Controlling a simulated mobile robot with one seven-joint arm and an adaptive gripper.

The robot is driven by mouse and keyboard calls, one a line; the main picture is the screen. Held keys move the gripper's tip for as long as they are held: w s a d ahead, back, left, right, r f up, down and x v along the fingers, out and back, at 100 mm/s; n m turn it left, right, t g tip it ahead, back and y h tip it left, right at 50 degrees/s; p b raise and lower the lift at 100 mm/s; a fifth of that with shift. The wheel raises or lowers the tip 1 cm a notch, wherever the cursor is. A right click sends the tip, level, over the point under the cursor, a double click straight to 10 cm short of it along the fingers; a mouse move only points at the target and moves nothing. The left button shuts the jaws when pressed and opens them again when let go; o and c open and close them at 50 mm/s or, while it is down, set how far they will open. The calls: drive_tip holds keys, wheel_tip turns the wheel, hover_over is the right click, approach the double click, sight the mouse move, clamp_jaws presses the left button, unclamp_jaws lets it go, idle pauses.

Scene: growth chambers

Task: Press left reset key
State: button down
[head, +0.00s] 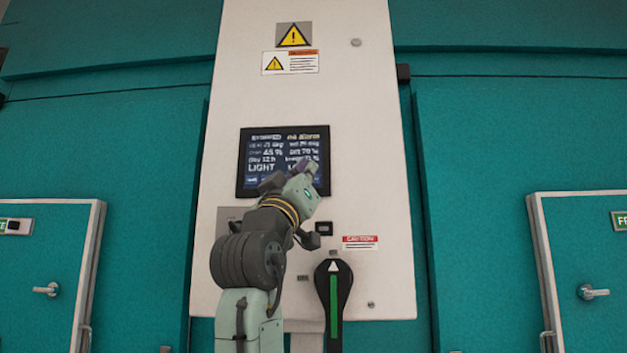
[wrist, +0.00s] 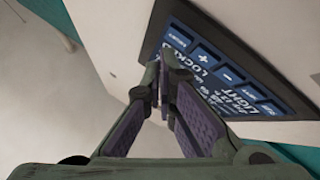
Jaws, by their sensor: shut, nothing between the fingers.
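The dark touch display (head: 255,152) sits on the white panel, with a row of keys along its bottom edge. The left reset key (head: 252,181) is at the bottom left, its label too small to read. In the wrist view the display (wrist: 214,105) appears turned around, and its key row runs along the upper edge. The key at the far right end (wrist: 270,108) there matches the display's left side. My gripper (head: 310,165) is shut and empty in front of the display's right part. Its fingertips (wrist: 166,70) lie over the LOCKED side, away from that key. Contact cannot be told.
A black rotary handle with a green stripe (head: 333,300) is below the display. A small black socket (head: 324,229) and a caution label (head: 360,241) are nearby. Teal chamber doors (head: 40,265) stand on both sides. The upper panel is clear of obstacles.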

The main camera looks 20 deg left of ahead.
drive_tip(key=shift+s+d+b, duration=0.25)
drive_tip(key=shift+s+b, duration=0.05)
drive_tip(key=shift+s, duration=0.5)
drive_tip(key=shift+s+d+b, duration=0.2)
drive_tip(key=shift+s+b, duration=0.1)
drive_tip(key=shift+s, duration=0.55)
drive_tip(key=shift+s+d+b, duration=0.25)
drive_tip(key=shift+s+b, duration=0.05)
drive_tip(key=shift+s, duration=0.5)
